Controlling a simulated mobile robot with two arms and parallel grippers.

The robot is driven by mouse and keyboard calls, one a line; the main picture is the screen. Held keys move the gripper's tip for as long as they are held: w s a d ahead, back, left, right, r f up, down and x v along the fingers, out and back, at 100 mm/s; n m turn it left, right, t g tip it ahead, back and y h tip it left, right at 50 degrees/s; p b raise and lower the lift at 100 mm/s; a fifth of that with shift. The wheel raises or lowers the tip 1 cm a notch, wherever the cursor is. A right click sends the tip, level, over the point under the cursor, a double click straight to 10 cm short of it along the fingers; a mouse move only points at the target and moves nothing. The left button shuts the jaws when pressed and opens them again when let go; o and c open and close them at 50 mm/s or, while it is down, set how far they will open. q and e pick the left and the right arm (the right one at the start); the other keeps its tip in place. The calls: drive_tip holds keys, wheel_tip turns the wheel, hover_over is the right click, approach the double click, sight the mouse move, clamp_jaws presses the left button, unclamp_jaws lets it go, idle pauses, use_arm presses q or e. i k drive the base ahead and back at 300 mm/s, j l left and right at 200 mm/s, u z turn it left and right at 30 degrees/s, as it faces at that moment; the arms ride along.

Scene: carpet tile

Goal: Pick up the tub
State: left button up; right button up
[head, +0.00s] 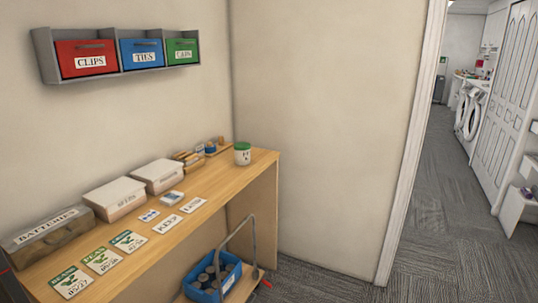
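A small white tub (242,157) with a green lid stands upright on the wooden bench (226,178), near its far right end. It has a small dark mark on its front, too small to read. Neither of my grippers shows in the head view. A dark shape with a red line at the lower left edge may be part of my own arm, but I cannot tell.
Boxes, including one labelled BATTERIES (45,233), line the wall; cards lie in front. Bins labelled CLIPS (88,59), TIES and CAPS hang above. A blue crate (228,276) of cans sits on a cart below. Carpet at the right is clear.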

sight(242, 149)
drive_tip(key=i+l, duration=0.5)
drive_tip(key=i, duration=0.2)
drive_tip(key=i+l+u, duration=0.15)
drive_tip(key=i+l, duration=0.35)
drive_tip(key=i, duration=0.2)
